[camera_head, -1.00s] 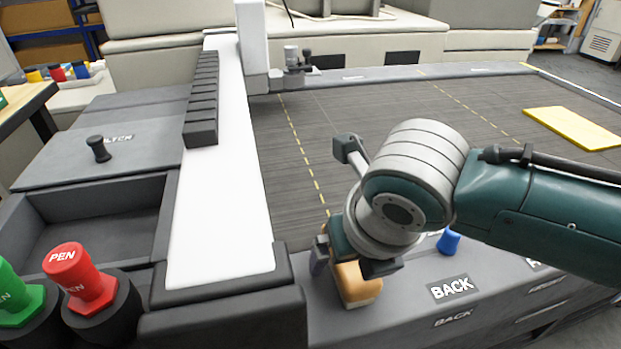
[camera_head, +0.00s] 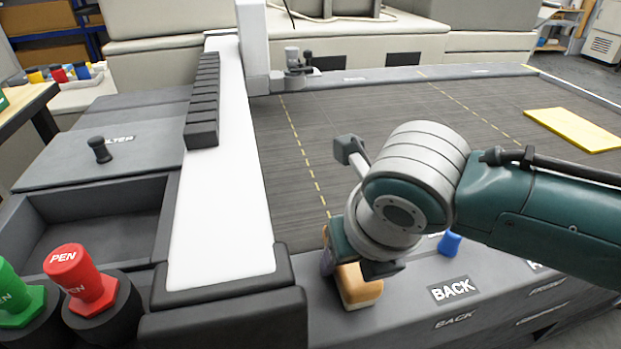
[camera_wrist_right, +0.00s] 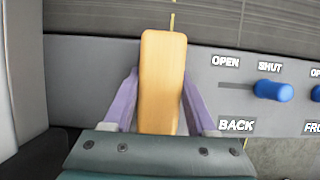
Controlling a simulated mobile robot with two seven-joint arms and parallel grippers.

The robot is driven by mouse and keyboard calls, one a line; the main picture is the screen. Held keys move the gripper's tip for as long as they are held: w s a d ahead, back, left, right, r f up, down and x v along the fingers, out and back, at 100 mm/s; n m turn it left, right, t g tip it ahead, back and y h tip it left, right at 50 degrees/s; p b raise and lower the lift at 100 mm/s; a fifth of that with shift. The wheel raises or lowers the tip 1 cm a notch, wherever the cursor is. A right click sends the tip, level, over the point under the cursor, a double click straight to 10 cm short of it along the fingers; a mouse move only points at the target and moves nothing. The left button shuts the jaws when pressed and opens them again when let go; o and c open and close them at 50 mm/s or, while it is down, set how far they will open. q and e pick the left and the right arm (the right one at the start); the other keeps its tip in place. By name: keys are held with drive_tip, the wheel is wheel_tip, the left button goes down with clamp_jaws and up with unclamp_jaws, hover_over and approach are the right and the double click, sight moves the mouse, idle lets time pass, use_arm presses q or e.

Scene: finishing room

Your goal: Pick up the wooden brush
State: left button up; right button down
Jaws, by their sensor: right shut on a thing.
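The wooden brush (camera_head: 358,288) is a light orange-brown block on the grey front ledge of the machine, left of the BACK label. In the right wrist view the brush (camera_wrist_right: 163,80) lies lengthwise between the two purple fingers. My right gripper (camera_head: 342,262) reaches down over it from the right and is shut on it, one finger at each side. The same gripper (camera_wrist_right: 160,100) shows from above in the wrist view. Whether the brush still touches the ledge I cannot tell. Its underside is hidden. My left gripper is not in view.
A blue knob (camera_head: 449,243) stands right of the gripper, beside the BACK label (camera_head: 453,289). A white beam (camera_head: 222,190) runs along the left. Red (camera_head: 80,275) and green (camera_head: 18,297) PEN plugs stand front left. A yellow board (camera_head: 575,129) lies on the dark bed.

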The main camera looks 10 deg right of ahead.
wheel_tip(320, 180, up, 21)
drive_tip(key=p, duration=0.2)
drive_tip(key=shift+f, duration=0.2)
drive_tip(key=c, duration=0.7)
unclamp_jaws()
drive_tip(key=c, duration=0.7)
